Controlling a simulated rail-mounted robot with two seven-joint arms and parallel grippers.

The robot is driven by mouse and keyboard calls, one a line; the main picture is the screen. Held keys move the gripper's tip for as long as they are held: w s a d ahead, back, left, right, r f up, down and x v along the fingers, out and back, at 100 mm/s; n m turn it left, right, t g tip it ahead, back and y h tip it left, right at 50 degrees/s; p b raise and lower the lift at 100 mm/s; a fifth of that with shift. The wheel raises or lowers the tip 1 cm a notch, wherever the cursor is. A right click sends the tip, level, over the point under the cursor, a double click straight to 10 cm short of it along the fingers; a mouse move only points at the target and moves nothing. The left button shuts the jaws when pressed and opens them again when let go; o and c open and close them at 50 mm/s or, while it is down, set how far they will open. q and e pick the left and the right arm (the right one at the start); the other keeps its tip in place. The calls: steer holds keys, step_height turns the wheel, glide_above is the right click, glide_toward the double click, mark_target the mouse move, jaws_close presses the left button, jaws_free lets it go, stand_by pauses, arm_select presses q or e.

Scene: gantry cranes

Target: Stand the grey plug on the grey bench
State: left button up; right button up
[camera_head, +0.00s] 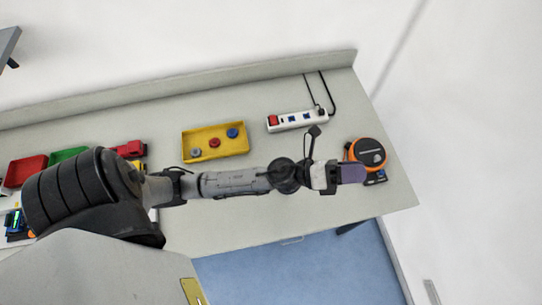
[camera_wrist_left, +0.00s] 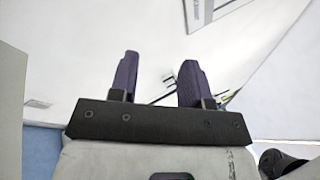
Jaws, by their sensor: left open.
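The grey bench (camera_head: 290,222) runs across the head view, with a low raised edge along its back. A small grey round piece (camera_head: 196,152) lies in the yellow tray; I cannot tell whether it is the grey plug. My left gripper (camera_head: 351,173) is over the right end of the bench, beside the orange and black tool and right of the tray. In the left wrist view its two purple fingers (camera_wrist_left: 158,80) are apart, with nothing clearly held between them. A small dark-and-grey shape shows beyond the fingers, too small to name. My right gripper is not in view.
The yellow tray (camera_head: 240,151) also holds a red and a blue piece. A white power strip (camera_head: 294,121) with black cables lies behind my gripper. An orange and black round tool (camera_head: 368,152) is at the right. Red (camera_head: 25,170) and green bins are at the left, partly hidden.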

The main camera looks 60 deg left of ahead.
arm_select(q)
steer(key=s+a+f+n+g+y, duration=0.25)
steer(key=a+f+n+y, duration=0.35)
steer(key=n, duration=0.5)
steer(key=s+a+f+n+g+y, duration=0.1)
steer(key=s+a+f+n+y, duration=0.25)
steer(key=n+y, duration=0.6)
steer(key=s+f+n+g+h, duration=0.1)
steer(key=s+f+n+g, duration=0.3)
steer(key=s, duration=0.4)
steer(key=s+f+n+g+h, duration=0.2)
steer(key=s+f+n+g, duration=0.3)
steer(key=s, duration=0.4)
steer(key=shift+d+f+g, duration=0.35)
steer(key=shift+f+g, duration=0.25)
steer(key=shift+g, duration=0.35)
steer(key=shift+c, duration=0.2)
